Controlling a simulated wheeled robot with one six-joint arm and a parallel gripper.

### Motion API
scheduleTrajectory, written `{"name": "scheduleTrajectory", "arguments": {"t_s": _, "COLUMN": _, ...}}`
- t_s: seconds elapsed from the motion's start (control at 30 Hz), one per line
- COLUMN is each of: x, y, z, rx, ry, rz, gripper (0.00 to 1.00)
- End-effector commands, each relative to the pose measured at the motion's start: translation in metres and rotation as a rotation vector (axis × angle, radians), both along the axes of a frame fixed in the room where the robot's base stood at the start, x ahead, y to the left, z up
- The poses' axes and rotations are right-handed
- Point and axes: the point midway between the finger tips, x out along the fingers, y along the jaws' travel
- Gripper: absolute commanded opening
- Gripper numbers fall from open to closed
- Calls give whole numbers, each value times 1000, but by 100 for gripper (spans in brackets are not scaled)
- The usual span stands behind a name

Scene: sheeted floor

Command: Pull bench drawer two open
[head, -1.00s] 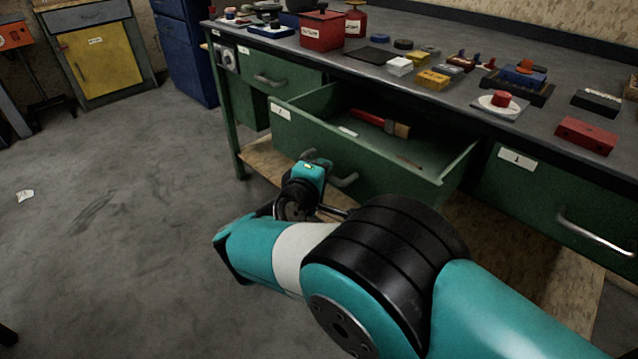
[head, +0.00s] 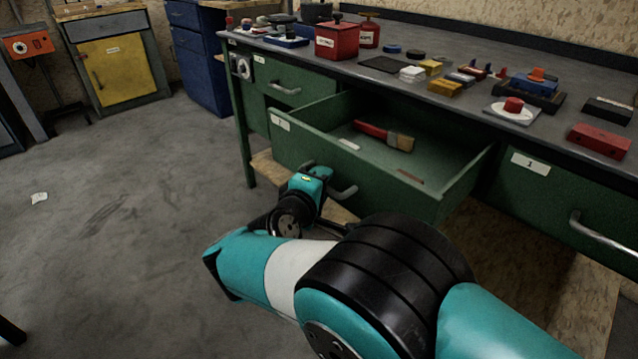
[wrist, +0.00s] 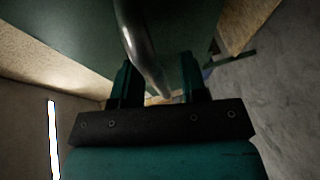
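The green drawer (head: 350,182) with a label at its left end, seemingly a 2, stands well out from the bench in the head view. A red-handled brush (head: 385,135) and small flat items lie in it. Its grey bar handle (head: 345,192) is partly hidden by my gripper (head: 320,180), which is at the drawer front. In the wrist view, the handle (wrist: 142,45) runs down between the two fingers of my gripper (wrist: 158,82). The fingers stand apart, with a visible gap beside the bar.
The bench top (head: 470,110) holds a red box (head: 337,41), blocks and small parts. A closed drawer labelled 1 (head: 530,185) is to the right, another closed drawer (head: 290,82) to the left. A wooden lower shelf (head: 268,168) lies below.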

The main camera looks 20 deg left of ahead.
Motion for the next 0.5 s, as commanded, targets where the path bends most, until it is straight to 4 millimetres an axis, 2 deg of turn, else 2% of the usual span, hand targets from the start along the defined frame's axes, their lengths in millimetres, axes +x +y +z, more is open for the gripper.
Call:
{"name": "scheduleTrajectory", "arguments": {"t_s": 0.27, "x": -4, "y": 2, "z": 2, "rx": 1, "ry": 0, "rz": 3, "gripper": 39}}
{"name": "scheduleTrajectory", "arguments": {"t_s": 0.37, "x": -14, "y": 3, "z": 5, "rx": -1, "ry": 0, "rz": 4, "gripper": 39}}
{"name": "scheduleTrajectory", "arguments": {"t_s": 0.5, "x": -43, "y": 3, "z": 12, "rx": -3, "ry": -1, "rz": 8, "gripper": 39}}
